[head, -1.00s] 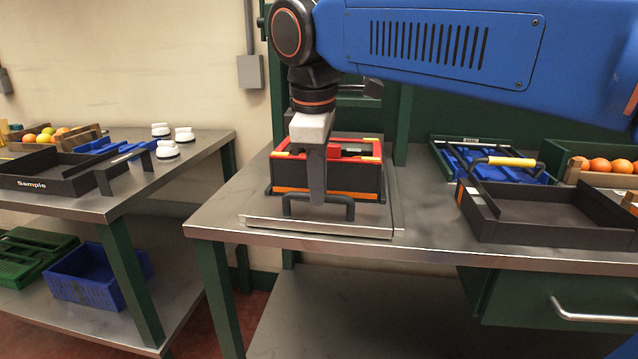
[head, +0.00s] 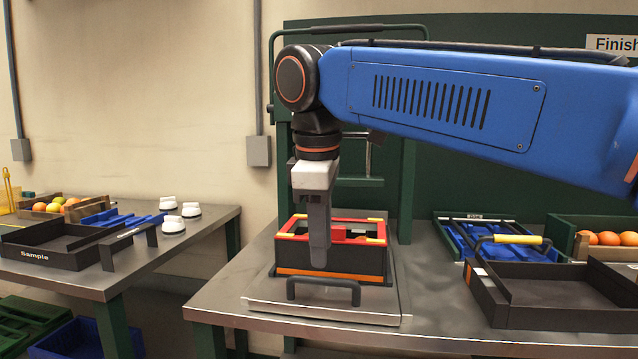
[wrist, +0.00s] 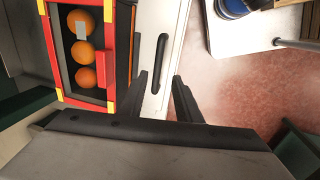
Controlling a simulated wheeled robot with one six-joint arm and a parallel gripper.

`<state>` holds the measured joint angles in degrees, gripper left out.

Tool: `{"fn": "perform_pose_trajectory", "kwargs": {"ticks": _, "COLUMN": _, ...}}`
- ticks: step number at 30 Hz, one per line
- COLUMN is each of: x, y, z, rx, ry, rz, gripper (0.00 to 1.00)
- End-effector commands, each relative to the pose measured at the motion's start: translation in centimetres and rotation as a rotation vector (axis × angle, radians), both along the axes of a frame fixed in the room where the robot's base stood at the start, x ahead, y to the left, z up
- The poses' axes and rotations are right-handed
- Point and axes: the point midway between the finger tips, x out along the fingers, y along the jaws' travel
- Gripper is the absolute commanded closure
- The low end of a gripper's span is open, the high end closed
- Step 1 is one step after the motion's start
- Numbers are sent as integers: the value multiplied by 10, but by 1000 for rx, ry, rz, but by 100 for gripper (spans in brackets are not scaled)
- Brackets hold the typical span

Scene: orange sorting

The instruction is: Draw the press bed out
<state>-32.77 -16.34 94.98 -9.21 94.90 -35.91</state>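The press bed (head: 270,303) is a flat metal plate on the bench, with a black bar handle (head: 323,288) along its front edge. A black box with red, orange and yellow trim (head: 335,277) stands on the plate. My gripper (head: 319,264) hangs in front of the box, its tips a little above the handle in the head view. In the wrist view my gripper (wrist: 160,80) has its two fingers apart, with nothing between them. The handle (wrist: 161,62) appears just beyond the fingertips, lined up with the gap. Several oranges (wrist: 82,50) sit in the box.
A green press frame (head: 407,190) stands behind the bed. To the right are a dark tray (head: 545,290), a yellow-gripped handle (head: 517,239) and a crate of oranges (head: 610,240). A left bench holds a Sample tray (head: 70,258). An open floor gap lies between benches.

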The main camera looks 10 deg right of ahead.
Motion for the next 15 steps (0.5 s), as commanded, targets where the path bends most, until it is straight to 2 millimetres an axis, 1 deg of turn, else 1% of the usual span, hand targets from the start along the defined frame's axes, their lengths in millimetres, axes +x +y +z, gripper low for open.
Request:
{"fn": "perform_pose_trajectory", "kwargs": {"ticks": 1, "x": -1, "y": 2, "z": 10, "rx": 2, "ry": -3, "rz": 2, "gripper": 69}}
{"fn": "perform_pose_trajectory", "kwargs": {"ticks": 9, "x": -11, "y": 6, "z": 63, "rx": 2, "ry": -2, "rz": 2, "gripper": 69}}
{"fn": "perform_pose_trajectory", "kwargs": {"ticks": 15, "x": -17, "y": 8, "z": 94, "rx": 2, "ry": -1, "rz": 3, "gripper": 69}}
